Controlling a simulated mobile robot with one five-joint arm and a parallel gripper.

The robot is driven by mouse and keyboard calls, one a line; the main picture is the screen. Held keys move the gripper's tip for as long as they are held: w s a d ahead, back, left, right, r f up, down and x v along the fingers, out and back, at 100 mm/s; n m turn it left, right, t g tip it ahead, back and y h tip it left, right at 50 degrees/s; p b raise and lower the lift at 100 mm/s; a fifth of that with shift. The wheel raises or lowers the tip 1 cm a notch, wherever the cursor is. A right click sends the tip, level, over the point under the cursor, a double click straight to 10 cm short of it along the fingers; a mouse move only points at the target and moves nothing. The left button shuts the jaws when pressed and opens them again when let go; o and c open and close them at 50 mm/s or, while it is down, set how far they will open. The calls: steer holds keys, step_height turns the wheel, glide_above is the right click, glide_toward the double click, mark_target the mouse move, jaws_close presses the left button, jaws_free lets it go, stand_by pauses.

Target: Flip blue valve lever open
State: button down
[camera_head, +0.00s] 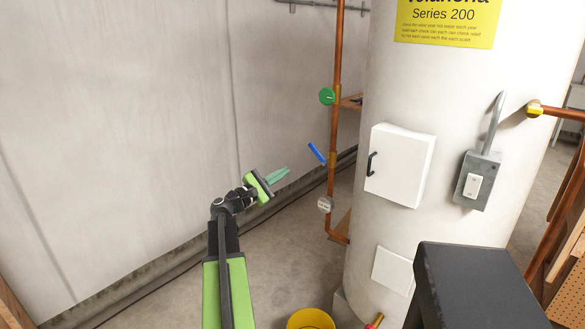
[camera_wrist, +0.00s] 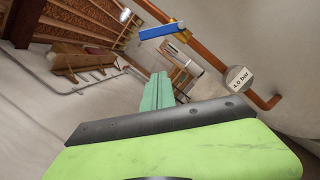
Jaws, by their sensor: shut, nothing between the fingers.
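The blue valve lever (camera_head: 317,153) juts out to the left of a vertical copper pipe (camera_head: 335,125), tilted with its upper end toward the left. It also shows in the wrist view (camera_wrist: 158,32), where it meets a brass fitting on the pipe. My gripper (camera_head: 286,172) is shut and empty, with its pale green fingers together. It is left of the lever and slightly lower in the head view, apart from it. In the wrist view the fingers (camera_wrist: 158,76) point up toward the lever, with a gap between.
A green round valve handle (camera_head: 327,96) sits higher on the pipe and a gauge (camera_head: 324,204) lower. A white tank (camera_head: 385,235) with a white box (camera_head: 400,165) and a grey switch box (camera_head: 478,182) stands right. A yellow bucket (camera_head: 310,318) is on the floor. The left wall is bare.

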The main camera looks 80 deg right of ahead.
mark_target(318, 154)
steer(key=s+d+r+p, duration=0.4)
steer(key=s+d, duration=0.1)
steer(key=s, duration=0.2)
steer(key=shift+s+d+r, duration=0.15)
steer(key=shift+s+r, duration=0.05)
steer(key=shift+r, duration=0.1)
